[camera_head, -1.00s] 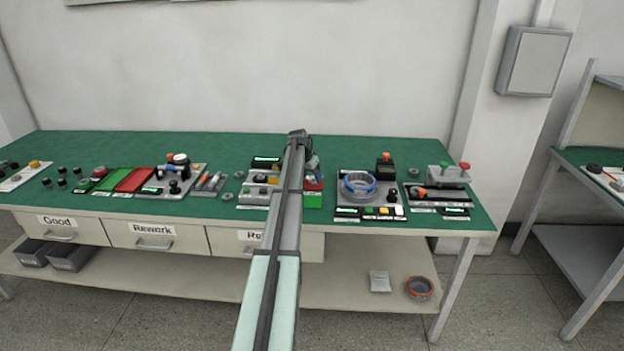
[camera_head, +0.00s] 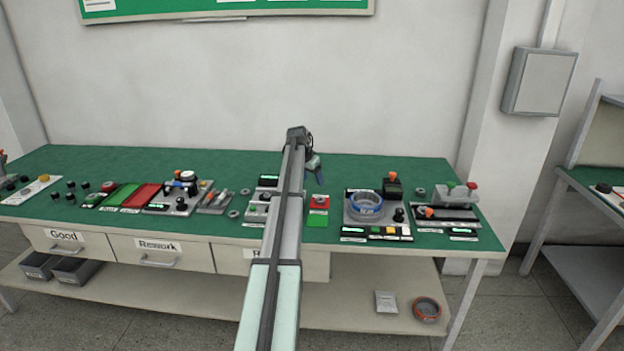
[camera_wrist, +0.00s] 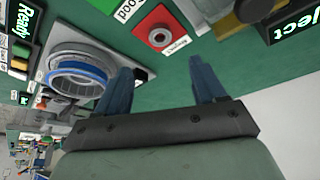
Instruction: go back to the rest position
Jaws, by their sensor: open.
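My gripper (camera_head: 316,172) is at the far end of my outstretched arm, over the green bench (camera_head: 400,162). In the wrist view its two blue fingers (camera_wrist: 160,68) are spread apart with nothing between them. Beyond the fingertips lies a red pad (camera_wrist: 147,22) with a small grey ring-shaped part (camera_wrist: 158,37) on it. The red pad also shows in the head view (camera_head: 319,202), below and apart from my gripper. My arm hides part of the bench middle. No rest position is marked in view.
A fixture holding a blue-ringed round part (camera_head: 366,203) stands right of the pads; it also shows in the wrist view (camera_wrist: 82,72). Several devices and buttons line the bench. A wall box (camera_head: 540,80) hangs at right. The space above the bench is mostly clear.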

